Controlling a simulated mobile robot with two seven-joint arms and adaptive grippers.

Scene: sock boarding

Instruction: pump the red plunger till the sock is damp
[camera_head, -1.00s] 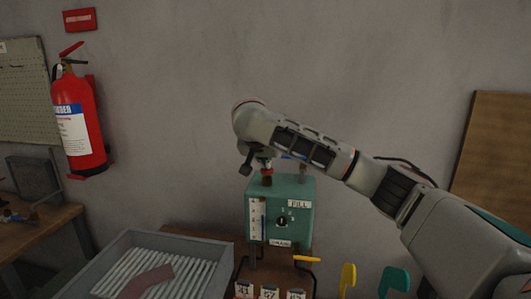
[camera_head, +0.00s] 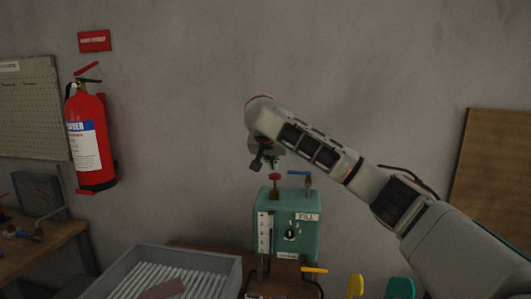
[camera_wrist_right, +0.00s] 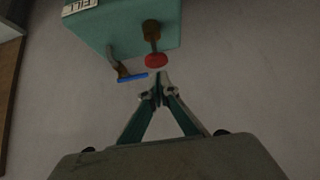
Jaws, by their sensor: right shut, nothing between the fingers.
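The red plunger (camera_head: 275,177) stands on a brass stem on top of the green pump box (camera_head: 305,213). My right gripper (camera_head: 271,164) is shut and empty just above the plunger in the head view. The wrist view shows the closed fingertips (camera_wrist_right: 159,82) close to the red plunger knob (camera_wrist_right: 156,60), with a small gap between them. A dull reddish-brown sock (camera_head: 163,290) lies on the ribbed bottom of the grey tray (camera_head: 232,271) and is partly cut off by the frame; I cannot tell whether it is damp. My left gripper is out of view.
A blue-handled lever (camera_head: 300,173) stands beside the plunger on the box. Yellow (camera_head: 355,286) and teal (camera_head: 401,288) shapes stand at the front right. A fire extinguisher (camera_head: 89,140) hangs on the left wall.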

